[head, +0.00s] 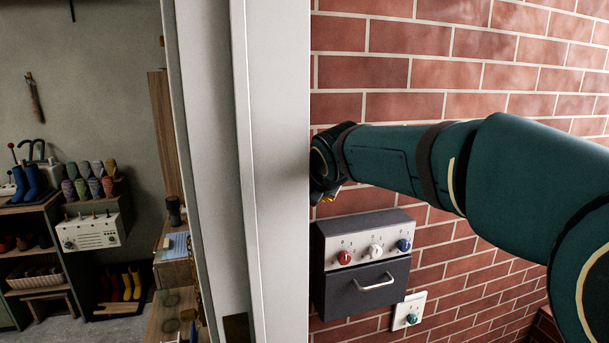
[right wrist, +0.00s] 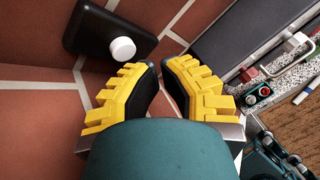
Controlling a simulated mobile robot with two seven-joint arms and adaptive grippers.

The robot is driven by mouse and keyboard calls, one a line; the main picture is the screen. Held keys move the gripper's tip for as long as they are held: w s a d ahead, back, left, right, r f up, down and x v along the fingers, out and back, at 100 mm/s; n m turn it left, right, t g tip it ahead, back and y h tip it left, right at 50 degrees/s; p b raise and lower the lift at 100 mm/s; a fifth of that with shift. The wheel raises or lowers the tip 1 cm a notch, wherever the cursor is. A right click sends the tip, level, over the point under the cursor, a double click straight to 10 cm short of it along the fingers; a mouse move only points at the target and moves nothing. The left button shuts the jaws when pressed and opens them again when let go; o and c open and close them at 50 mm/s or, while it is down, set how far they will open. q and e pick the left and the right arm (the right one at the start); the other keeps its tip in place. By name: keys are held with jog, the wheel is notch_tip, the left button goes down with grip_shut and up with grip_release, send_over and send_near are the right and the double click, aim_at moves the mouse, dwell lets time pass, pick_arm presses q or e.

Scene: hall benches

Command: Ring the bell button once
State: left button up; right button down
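The bell button is a white round button (right wrist: 122,48) on a dark plate (right wrist: 85,30), on the brick wall in the upper left of the right wrist view. My right gripper (right wrist: 159,65) is just beside it, to its right in that view, with its yellow fingers drawn in and their tips nearly together. Nothing shows between them. In the head view my right arm reaches in from the right, and the gripper (head: 330,195) is mostly hidden at the wall by the door frame. The button is not visible there. My left gripper is in neither view.
A grey wall box (head: 365,262) with red, white and blue knobs and a handle hangs below my right arm. A small white plate (head: 408,311) with a teal knob is under it. A pale door frame (head: 275,170) stands left of the gripper, with shelves beyond.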

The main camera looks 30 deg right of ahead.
jog(key=shift+w, duration=0.15)
jog(key=shift+w+d+b, duration=0.1)
jog(key=shift+w+b, duration=0.2)
jog(key=shift+b, duration=0.05)
jog(key=shift+w+b, duration=0.3)
jog(key=shift+w, duration=0.15)
dwell(0.8)
dwell(0.3)
jog(key=shift+s+p, duration=0.45)
jog(key=shift+s, duration=0.45)
